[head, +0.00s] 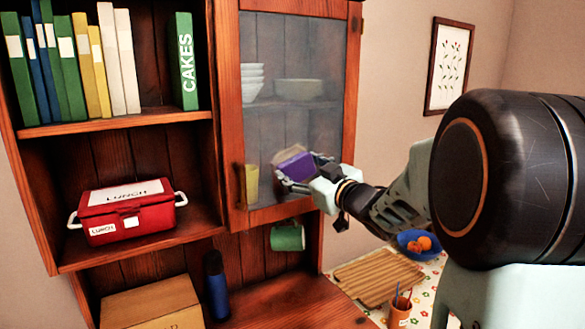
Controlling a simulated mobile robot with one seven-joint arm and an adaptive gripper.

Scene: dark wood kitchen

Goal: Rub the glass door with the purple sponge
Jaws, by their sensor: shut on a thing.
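The glass door (300,45) is a wood-framed pane on the right part of the cabinet, and it looks shut. Its glass looks hazy, with bowls visible behind it. My gripper (290,178) is at the lower middle of the pane, reaching in from the right. It is shut on the purple sponge (293,165), a tilted block with a lighter brownish layer along its upper left side. The sponge is at or very near the glass; I cannot tell whether it touches. The gripper's fingers cover part of the sponge's lower edge.
Open shelves on the left hold several books (85,60) and a red lunch box (128,210). A green mug (288,237) hangs below the door. A blue bottle (216,285) and cardboard box (152,303) stand beneath. A cutting board (378,277) and blue fruit bowl (408,243) are at right.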

